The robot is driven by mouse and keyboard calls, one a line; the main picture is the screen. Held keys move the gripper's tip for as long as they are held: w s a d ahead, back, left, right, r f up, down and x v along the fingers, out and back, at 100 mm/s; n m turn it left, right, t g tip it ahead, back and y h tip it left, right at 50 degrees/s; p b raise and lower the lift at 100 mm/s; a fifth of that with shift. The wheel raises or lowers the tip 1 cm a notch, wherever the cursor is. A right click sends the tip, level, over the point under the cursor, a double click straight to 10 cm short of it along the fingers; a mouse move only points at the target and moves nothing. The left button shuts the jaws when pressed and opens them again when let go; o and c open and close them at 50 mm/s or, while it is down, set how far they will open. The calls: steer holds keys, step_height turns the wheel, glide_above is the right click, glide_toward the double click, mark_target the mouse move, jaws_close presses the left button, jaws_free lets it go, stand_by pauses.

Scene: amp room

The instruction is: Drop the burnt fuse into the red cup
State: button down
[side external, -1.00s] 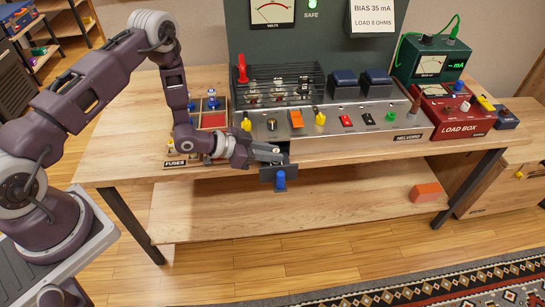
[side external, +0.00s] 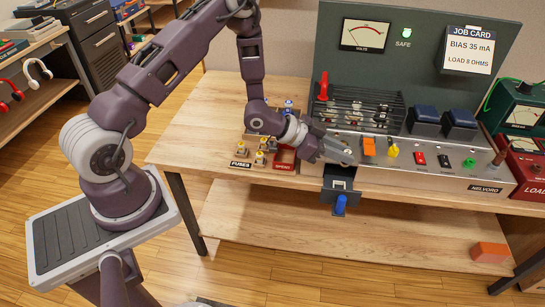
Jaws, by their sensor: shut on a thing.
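My gripper (side external: 347,156) is shut at the front of the amp panel, just above the small dark drawer (side external: 328,196) with a blue knob. The drawer stands out from the panel. What the fingers hold is too small to make out; it looks to be the burnt fuse, hidden between them. A red open holder (side external: 285,166), labelled with a red plate at its front, stands left of my gripper, partly hidden by my wrist. It is the only cup-like red thing near the fuses.
A fuse rack (side external: 251,160) with several yellow-capped fuses stands left of the red holder. The amp panel (side external: 455,174) carries knobs and switches, with a wire cage (side external: 372,110) behind. A red load box (side external: 530,170) is at the right. The table's left end is clear.

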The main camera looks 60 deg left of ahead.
stand_by(0.4)
steer(key=s+a+f, duration=0.1)
steer(key=s+a, duration=0.1)
steer(key=a, duration=0.6)
steer(key=s+a+f, duration=0.2)
steer(key=s+a, duration=0.1)
steer(key=a, duration=0.6)
steer(key=shift+d+f, duration=0.1)
steer(key=shift+f, duration=2.65)
steer(key=c, duration=1.2)
jaws_free()
steer(key=shift+c, duration=0.2)
